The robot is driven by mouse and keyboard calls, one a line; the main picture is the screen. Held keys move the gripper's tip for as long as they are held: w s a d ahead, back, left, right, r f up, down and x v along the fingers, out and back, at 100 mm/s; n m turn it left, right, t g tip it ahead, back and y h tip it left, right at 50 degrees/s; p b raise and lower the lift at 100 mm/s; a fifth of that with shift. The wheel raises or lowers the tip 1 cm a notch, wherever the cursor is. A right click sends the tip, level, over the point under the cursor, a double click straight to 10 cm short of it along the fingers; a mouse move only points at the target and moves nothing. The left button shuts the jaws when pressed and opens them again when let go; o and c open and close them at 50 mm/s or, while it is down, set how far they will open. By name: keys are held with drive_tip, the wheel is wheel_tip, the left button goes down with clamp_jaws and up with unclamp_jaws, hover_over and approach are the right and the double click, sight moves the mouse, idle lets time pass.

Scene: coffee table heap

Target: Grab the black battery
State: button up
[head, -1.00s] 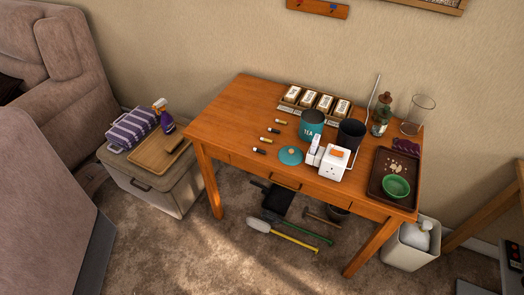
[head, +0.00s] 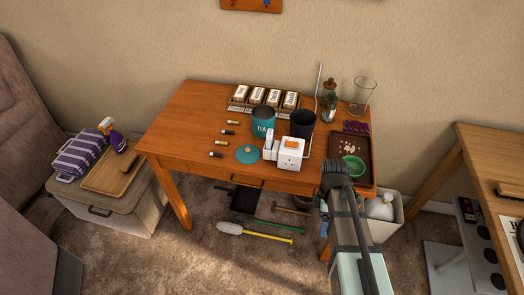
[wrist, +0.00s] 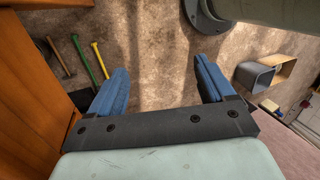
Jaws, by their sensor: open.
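Several small batteries lie in a column on the wooden table, left of the teal tin, in the head view. Two look mostly black: one second from the back (head: 228,132) and one at the front (head: 216,155). The others, a back one (head: 233,122) and a third one (head: 220,143), look gold. They are too small to read. In the wrist view my gripper (wrist: 161,68) is open and empty, its blue fingers wide apart above the carpet. No battery shows there. In the head view my arm is at the table's front right, well away from the batteries.
Right of the batteries stand a teal lid (head: 247,154), a teal tea tin (head: 263,122), a dark cup (head: 302,123) and a white box (head: 291,154). Labelled boxes (head: 257,96) line the back. The table (head: 180,125) is bare left of the batteries.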

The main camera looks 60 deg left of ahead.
drive_tip(key=s+a+r+n, duration=0.5)
drive_tip(key=s+a+r, duration=0.25)
drive_tip(key=a, duration=0.25)
wheel_tip(320, 180, up, 16)
drive_tip(key=n+t+y, duration=0.2)
drive_tip(key=n+y, duration=0.1)
drive_tip(key=n, duration=1)
hover_over(216, 155)
drive_tip(key=shift+f, duration=6.8)
drive_tip(key=shift+c, duration=0.4)
drive_tip(key=c, duration=1)
